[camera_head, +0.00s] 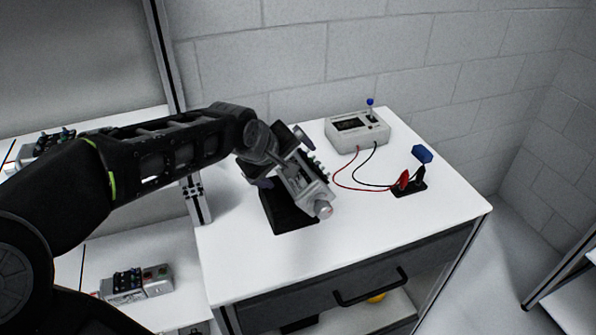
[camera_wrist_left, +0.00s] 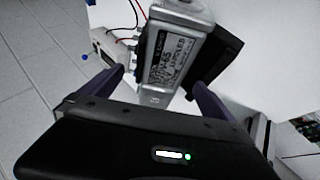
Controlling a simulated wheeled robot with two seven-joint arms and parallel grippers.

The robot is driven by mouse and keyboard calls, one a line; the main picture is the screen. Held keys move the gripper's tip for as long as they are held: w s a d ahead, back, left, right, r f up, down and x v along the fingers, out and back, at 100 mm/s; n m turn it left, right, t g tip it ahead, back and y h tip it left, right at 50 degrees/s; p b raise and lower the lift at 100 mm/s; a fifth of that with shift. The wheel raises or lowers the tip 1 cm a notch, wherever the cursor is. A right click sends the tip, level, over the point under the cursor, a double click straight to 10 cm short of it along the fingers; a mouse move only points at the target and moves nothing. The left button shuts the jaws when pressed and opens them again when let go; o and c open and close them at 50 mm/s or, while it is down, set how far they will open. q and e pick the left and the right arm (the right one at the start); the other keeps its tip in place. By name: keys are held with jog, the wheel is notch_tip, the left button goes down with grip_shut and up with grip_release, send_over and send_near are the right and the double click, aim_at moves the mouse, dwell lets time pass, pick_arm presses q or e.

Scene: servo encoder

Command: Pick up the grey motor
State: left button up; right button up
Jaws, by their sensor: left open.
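The grey motor (camera_head: 304,186) sits on a black stand (camera_head: 283,214) on the white bench top, with a round silver end facing front right. In the left wrist view the motor (camera_wrist_left: 178,48) shows a printed label, with connectors along its left side. My left gripper (camera_head: 283,158) is open at the motor's back end. In the left wrist view its two purple-grey fingers (camera_wrist_left: 156,76) are spread either side of the motor's near end. Whether they touch it cannot be told. My right gripper is not in view.
A grey meter box (camera_head: 357,130) stands behind the motor, with red and black leads running to a small holder (camera_head: 409,187) at the right. The bench top (camera_head: 400,225) in front is clear. A brick wall (camera_head: 420,50) is behind, and a shelf unit (camera_head: 197,200) stands left.

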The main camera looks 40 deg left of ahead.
pick_arm(q)
jog(key=p+x, duration=0.1)
jog(key=x, duration=0.3)
jog(key=shift+w+f, duration=0.15)
jog(key=shift+w, duration=0.05)
dwell(0.3)
jog(key=shift+s+f, duration=0.15)
jog(key=c, duration=1.9)
jog(key=shift+r, duration=0.2)
jog(key=shift+c, duration=0.3)
